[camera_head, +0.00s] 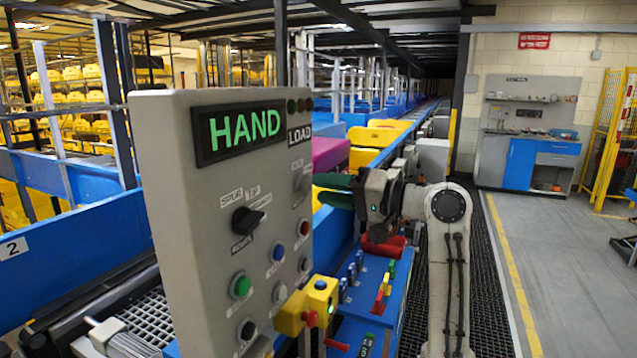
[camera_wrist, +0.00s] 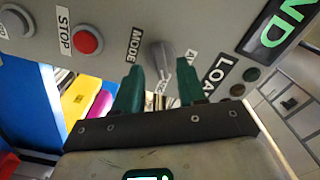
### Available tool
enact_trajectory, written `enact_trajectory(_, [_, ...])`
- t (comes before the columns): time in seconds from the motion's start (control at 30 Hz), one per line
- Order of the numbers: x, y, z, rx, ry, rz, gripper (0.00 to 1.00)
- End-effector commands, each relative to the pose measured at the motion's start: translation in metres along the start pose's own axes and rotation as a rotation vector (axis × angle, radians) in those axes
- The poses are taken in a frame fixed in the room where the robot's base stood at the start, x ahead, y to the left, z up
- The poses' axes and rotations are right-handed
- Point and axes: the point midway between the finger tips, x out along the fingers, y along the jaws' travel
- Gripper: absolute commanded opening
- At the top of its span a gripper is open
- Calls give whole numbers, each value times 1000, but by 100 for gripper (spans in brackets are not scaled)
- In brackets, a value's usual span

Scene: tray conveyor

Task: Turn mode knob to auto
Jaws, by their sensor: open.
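The mode knob (camera_wrist: 162,58) is a grey lever-shaped knob on the grey control panel (camera_head: 165,200), beside a MODE label (camera_wrist: 135,44) in the wrist view. Small labels by it are partly hidden and hard to read. In the head view the knob (camera_head: 301,184) sits small and pale below the LOAD label. The panel's display (camera_head: 243,128) reads HAND in green. My gripper (camera_head: 319,189) has green fingers, spread apart and empty, just right of the panel. In the wrist view the gripper (camera_wrist: 160,84) has its fingertips either side of the knob's lower end; contact is unclear.
A black selector knob (camera_head: 248,219) and several push buttons share the panel. A red STOP button (camera_wrist: 88,40) lies left of the mode knob in the wrist view. A yellow box (camera_head: 308,306) juts out at the panel's lower right. Open floor (camera_head: 570,270) lies right.

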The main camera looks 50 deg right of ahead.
Motion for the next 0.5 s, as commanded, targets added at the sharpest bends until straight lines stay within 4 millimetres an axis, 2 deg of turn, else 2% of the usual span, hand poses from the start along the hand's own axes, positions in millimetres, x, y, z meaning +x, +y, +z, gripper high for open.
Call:
enact_trajectory(0.1, [15, -2, 0, 0, -3, -1, 40])
enact_trajectory(0.2, [21, 0, 0, 0, 0, 0, 40])
enact_trajectory(0.5, [24, 0, 0, -1, 0, 0, 40])
